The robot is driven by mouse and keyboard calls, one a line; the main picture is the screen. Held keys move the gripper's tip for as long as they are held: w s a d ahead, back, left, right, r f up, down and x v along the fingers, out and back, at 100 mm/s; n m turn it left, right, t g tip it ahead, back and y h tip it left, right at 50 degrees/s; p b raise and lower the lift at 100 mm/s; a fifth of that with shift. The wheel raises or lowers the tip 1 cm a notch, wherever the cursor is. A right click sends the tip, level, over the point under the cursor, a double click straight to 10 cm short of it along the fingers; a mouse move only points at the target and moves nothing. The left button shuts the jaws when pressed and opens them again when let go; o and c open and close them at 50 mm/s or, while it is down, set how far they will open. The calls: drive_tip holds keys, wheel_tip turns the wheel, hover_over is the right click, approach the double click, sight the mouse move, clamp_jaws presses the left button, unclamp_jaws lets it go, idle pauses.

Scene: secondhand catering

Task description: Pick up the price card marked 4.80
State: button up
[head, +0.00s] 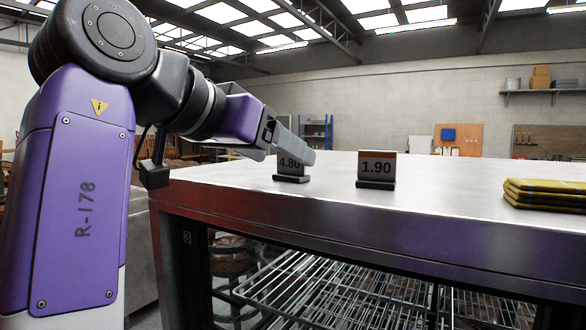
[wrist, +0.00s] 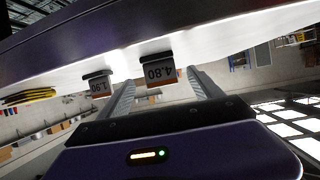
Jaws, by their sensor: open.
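The price card marked 4.80 (head: 289,169) stands upright in a dark base on the metal counter top (head: 400,210), near its front edge. In the head view one finger of my gripper (head: 288,154) crosses in front of the card's upper part. In the wrist view, which is upside down, the 4.80 card (wrist: 160,72) lies between the two finger lines of my gripper (wrist: 162,80). The jaws are open with nothing held. I cannot tell whether a fingertip touches the card.
A second card marked 1.90 (head: 376,168) stands to the right of the 4.80 card, also in a dark base. A stack of yellow folded items (head: 545,194) lies farther right. The counter between them is clear. Wire racks (head: 320,288) show below the counter.

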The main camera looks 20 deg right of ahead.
sight(290, 159)
drive_tip(key=shift+p+x, duration=0.65)
drive_tip(key=shift+x, duration=1.6)
drive_tip(key=c, duration=1.4)
drive_tip(key=shift+c, duration=0.2)
drive_tip(key=shift+r, duration=0.15)
